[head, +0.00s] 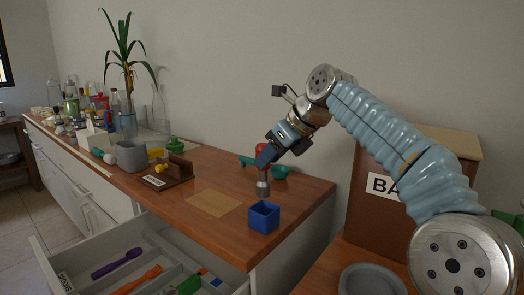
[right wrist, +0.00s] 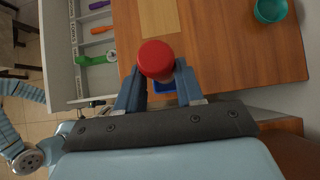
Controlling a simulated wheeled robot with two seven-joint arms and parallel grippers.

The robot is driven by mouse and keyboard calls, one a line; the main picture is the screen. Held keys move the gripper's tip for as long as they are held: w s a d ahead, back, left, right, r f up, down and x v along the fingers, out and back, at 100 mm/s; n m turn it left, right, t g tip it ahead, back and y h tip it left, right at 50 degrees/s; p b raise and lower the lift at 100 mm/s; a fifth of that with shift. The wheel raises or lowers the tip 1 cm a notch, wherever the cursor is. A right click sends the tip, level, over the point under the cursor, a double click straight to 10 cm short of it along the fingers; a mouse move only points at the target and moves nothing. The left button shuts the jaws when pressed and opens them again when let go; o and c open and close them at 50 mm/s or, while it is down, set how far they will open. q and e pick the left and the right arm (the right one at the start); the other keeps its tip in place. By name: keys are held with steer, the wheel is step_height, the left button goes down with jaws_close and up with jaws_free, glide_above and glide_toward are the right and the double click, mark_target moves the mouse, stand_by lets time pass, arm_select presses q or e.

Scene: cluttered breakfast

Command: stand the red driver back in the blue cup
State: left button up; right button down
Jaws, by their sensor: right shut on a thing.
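The red driver (head: 262,148) is upright in my right gripper (head: 266,158), with its grey lower end (head: 263,187) pointing down. The blue cup (head: 264,217) is a square open box near the counter's front right corner. In the head view the driver's lower end shows just above and behind the cup's rim; I cannot tell whether it is over the opening. In the right wrist view the round red top of the driver (right wrist: 156,58) sits between the two fingers (right wrist: 160,72). It hides most of the blue cup (right wrist: 164,88) below.
A tan mat (head: 214,203) lies left of the cup. A teal bowl (head: 280,172) stands behind. An open drawer (head: 150,262) with utensils is in front. A brown box (head: 375,215) stands at right.

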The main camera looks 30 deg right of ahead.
steer(key=shift+r, duration=0.15)
steer(key=shift+s+f+b, duration=0.2)
steer(key=shift+f+b, duration=0.75)
steer(key=shift+f, duration=0.4)
steer(key=shift+p, duration=0.3)
steer(key=shift+r, duration=0.1)
steer(key=shift+p, duration=0.3)
